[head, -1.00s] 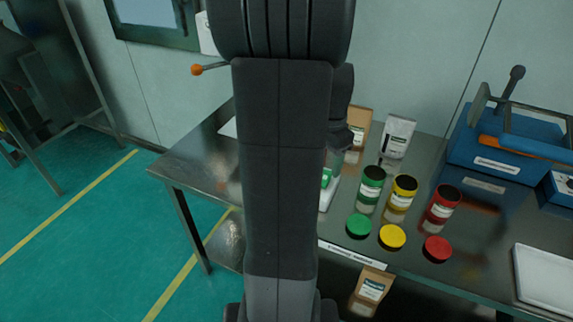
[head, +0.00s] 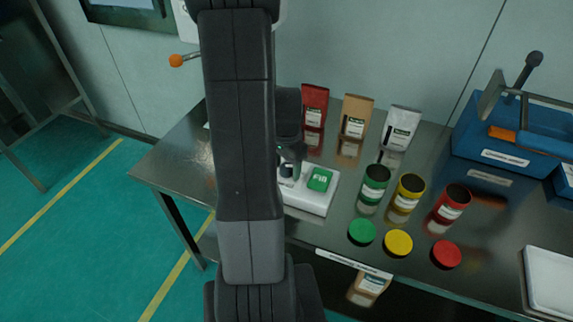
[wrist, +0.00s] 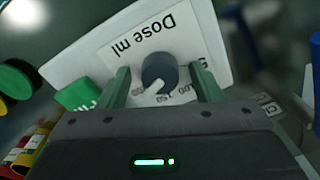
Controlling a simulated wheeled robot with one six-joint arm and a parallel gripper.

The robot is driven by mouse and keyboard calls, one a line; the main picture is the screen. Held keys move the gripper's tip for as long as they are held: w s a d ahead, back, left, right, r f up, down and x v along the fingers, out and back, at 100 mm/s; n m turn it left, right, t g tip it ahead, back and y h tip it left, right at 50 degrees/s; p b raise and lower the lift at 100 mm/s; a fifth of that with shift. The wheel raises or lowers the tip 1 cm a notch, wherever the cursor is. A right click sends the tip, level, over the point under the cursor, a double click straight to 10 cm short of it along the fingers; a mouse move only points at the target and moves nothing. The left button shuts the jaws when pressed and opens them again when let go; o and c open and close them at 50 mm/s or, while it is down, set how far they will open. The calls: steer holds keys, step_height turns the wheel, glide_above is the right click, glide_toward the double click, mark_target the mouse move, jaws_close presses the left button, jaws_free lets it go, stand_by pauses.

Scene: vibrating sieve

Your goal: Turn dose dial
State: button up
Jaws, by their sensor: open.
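The dose dial (wrist: 158,70) is a dark grey round knob with a white pointer, on a white panel (wrist: 118,52) printed "Dose ml" with scale figures around the knob. My gripper (wrist: 163,80) is open in the wrist view, with one green finger on each side of the dial. Whether the fingers touch it cannot be told. In the head view my gripper (head: 291,155) is over the white dosing unit (head: 312,200), and the dial (head: 287,170) is partly hidden by it. A green button (head: 320,179) marked FILL sits right of the dial.
Red, brown and white bags (head: 355,117) stand behind. Green, yellow and red jars (head: 408,192) stand to the right, with matching lids (head: 398,243) in front. A blue machine (head: 500,145) and a white tray (head: 550,280) are farther right on the steel table (head: 175,160).

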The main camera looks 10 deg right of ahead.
steer(key=c, duration=1)
steer(key=shift+n, duration=0.3)
steer(key=n+b, duration=0.1)
steer(key=n, duration=0.3)
steer(key=shift+b, duration=0.4)
steer(key=n+b, duration=0.1)
steer(key=n, duration=0.3)
steer(key=shift+w+n, duration=0.1)
steer(key=shift+n, duration=0.3)
steer(key=n+b, duration=0.1)
steer(key=n, duration=0.3)
steer(key=shift+n, duration=2.2)
